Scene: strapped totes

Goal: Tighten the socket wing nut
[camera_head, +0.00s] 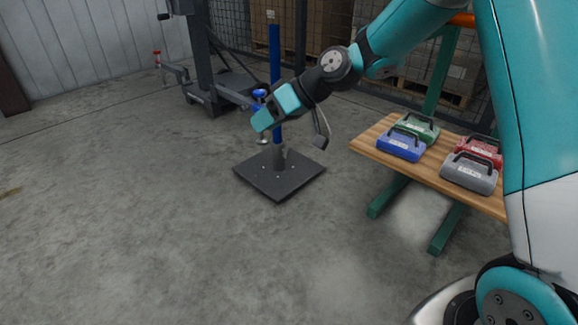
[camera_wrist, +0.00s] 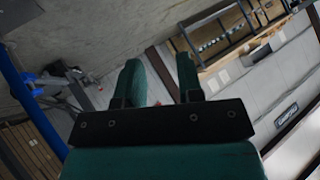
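A blue post (camera_head: 275,50) stands upright in a dark socket (camera_head: 279,157) on a square black base plate (camera_head: 262,179). I cannot make out a wing nut on the socket. A blue knob-like part (camera_head: 259,93) shows beside the post, with a small pale disc (camera_head: 262,141) lower down; I cannot tell how they connect. My gripper (camera_head: 260,121) is in front of the post, well above the socket. In the wrist view, the fingers of my gripper (camera_wrist: 158,62) stand apart with nothing between them. The post (camera_wrist: 28,108) passes at the left there, outside the fingers.
A wooden-topped bench (camera_head: 365,142) on green legs stands right of the base plate. It holds blue (camera_head: 401,146), green (camera_head: 418,128), red (camera_head: 480,151) and grey (camera_head: 469,175) cases. A dark wheeled stand (camera_head: 207,95) is behind. The floor in front is clear.

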